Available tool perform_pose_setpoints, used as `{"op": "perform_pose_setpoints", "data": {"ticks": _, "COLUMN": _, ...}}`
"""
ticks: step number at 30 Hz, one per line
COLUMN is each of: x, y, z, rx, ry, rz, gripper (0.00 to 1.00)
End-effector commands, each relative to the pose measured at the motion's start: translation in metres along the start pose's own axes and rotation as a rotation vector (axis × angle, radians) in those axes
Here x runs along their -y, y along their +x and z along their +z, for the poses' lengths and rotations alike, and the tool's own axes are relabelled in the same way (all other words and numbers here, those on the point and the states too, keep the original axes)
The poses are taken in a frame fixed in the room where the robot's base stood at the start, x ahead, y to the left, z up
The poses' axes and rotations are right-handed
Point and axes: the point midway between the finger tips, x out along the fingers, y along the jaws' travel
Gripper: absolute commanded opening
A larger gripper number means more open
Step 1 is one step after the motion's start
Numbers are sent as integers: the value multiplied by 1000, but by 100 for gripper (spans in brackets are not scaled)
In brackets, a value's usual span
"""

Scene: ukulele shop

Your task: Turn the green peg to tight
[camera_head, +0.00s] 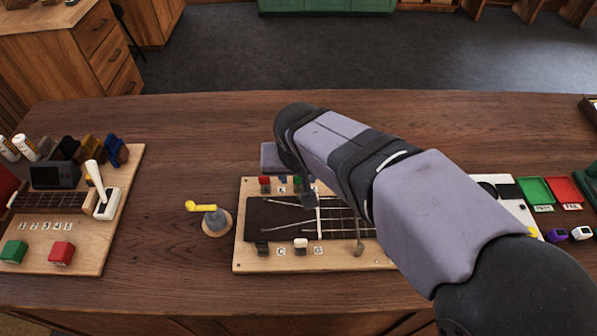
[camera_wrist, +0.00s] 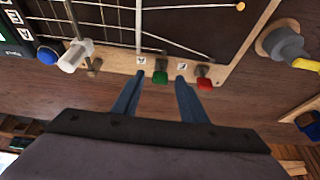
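The green peg (camera_wrist: 160,77) sits at the edge of the pale wooden board, below a small letter label, in the wrist view. My gripper (camera_wrist: 160,78) is open, with one blue-grey finger on each side of the green peg. Gaps show between the peg and both fingers. The red peg (camera_wrist: 204,84) stands just right of the right finger; it also shows in the head view (camera_head: 265,183). The pointer or mark for tight is not readable.
A white knob (camera_wrist: 75,56) and a blue knob (camera_wrist: 47,54) stand left of the gripper. A grey post with a yellow lever (camera_head: 212,219) is left of the board. Another board with a green button (camera_head: 14,251) is farther left. Bare table lies behind the board.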

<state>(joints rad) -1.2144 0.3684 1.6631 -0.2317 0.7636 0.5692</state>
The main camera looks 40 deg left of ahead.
Motion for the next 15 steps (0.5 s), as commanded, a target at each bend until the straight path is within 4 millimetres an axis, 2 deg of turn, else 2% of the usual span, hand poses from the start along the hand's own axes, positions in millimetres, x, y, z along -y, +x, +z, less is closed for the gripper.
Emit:
{"op": "perform_pose_setpoints", "data": {"ticks": 9, "x": 0, "y": 3, "z": 0, "rx": 0, "ry": 0, "rz": 0, "gripper": 39}}
{"op": "perform_pose_setpoints", "data": {"ticks": 14, "x": 0, "y": 2, "z": 0, "rx": 0, "ry": 0, "rz": 0, "gripper": 1}}
{"op": "perform_pose_setpoints", "data": {"ticks": 15, "x": 0, "y": 2, "z": 0, "rx": 0, "ry": 0, "rz": 0, "gripper": 0}}
